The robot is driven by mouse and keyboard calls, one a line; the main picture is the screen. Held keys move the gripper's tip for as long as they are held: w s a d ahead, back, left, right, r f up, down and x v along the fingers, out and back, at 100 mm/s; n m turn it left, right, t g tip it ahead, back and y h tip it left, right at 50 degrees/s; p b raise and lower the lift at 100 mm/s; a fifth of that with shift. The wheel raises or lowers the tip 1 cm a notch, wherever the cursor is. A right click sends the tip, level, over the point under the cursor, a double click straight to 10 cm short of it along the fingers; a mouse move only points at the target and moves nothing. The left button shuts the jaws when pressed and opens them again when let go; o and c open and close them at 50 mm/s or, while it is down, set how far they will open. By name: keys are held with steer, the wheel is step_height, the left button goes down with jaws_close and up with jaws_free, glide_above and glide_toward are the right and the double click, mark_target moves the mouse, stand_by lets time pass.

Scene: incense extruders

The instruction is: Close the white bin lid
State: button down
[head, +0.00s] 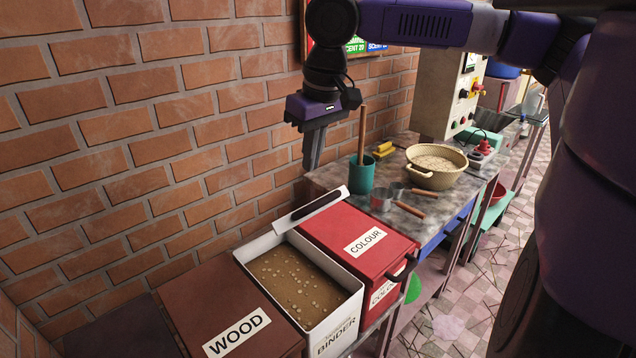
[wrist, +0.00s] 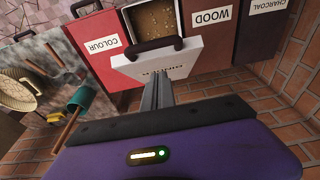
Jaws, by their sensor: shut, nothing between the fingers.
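The white bin (head: 341,305), labelled BINDER, stands open with brown grainy contents showing. Its white lid (head: 292,217) is raised at the wall-side edge and shows nearly edge-on in the head view, with a dark handle (head: 318,204). In the wrist view the lid's outer face (wrist: 140,68) shows an upside-down label and the dark handle (wrist: 153,48). My gripper (head: 311,167) is shut and empty, pointing down above the lid on the wall side, apart from it in the head view. In the wrist view its fingers (wrist: 157,82) overlap the lid's lower edge; contact cannot be told.
The closed red COLOUR bin (head: 340,228) and closed dark red WOOD bin (head: 205,300) flank the white bin. A teal cup (head: 361,176) with a wooden stick, metal pans and a yellow bowl (head: 437,180) stand on the counter. The brick wall (head: 150,150) is close behind.

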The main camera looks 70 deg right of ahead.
steer(key=shift+s+a+f, duration=0.15)
steer(key=shift+s+f, duration=0.1)
steer(key=shift+f, duration=0.65)
steer(key=shift+s+a+f, duration=0.15)
steer(key=shift+s+f, duration=0.1)
steer(key=shift+f, duration=0.65)
steer(key=shift+s+a+f, duration=0.15)
steer(key=shift+s+f, duration=0.1)
steer(key=shift+f, duration=0.65)
